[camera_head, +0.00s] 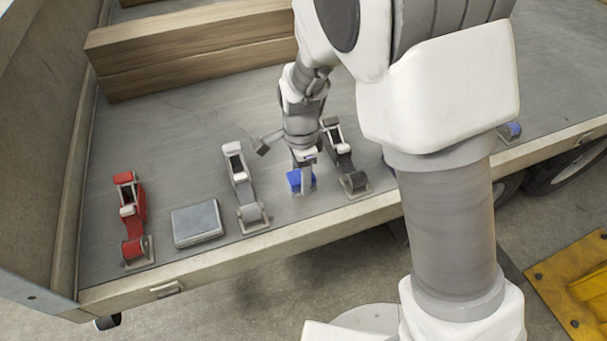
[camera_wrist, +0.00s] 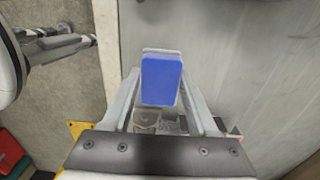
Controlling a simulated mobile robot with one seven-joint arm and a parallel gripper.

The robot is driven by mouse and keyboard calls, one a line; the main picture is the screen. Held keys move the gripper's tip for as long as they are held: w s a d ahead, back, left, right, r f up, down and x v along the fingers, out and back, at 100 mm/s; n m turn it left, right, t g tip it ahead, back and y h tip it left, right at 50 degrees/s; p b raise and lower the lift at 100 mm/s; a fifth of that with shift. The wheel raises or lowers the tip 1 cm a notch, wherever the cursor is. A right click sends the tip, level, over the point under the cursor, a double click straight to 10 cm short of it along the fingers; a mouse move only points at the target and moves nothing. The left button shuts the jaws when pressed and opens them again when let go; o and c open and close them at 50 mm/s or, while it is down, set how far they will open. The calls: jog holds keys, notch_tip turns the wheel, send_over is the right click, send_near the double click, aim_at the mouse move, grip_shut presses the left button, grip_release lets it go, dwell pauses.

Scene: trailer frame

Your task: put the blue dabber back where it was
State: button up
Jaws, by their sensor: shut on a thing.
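The blue dabber (camera_head: 294,181) is a small blue block at the trailer deck's front part, between the light grey ratchet and the dark ratchet. In the wrist view the blue dabber (camera_wrist: 161,80) sits between both fingers. My gripper (camera_head: 304,178) points down and is shut on it. The wrist view shows my gripper (camera_wrist: 160,88) with one finger on each side of the block. I cannot tell whether its underside touches the deck.
On the deck (camera_head: 180,130) stand a red ratchet (camera_head: 132,218), a flat grey box (camera_head: 197,223), a light grey ratchet (camera_head: 243,188) and a dark ratchet (camera_head: 341,150). Wooden beams (camera_head: 190,45) lie behind. Another blue-topped item (camera_head: 511,130) stands right. My arm hides part of the deck.

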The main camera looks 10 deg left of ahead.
notch_tip(320, 180, down, 4)
jog(key=shift+f+b, duration=0.1)
jog(key=shift+b, duration=0.7)
jog(key=o, duration=1.2)
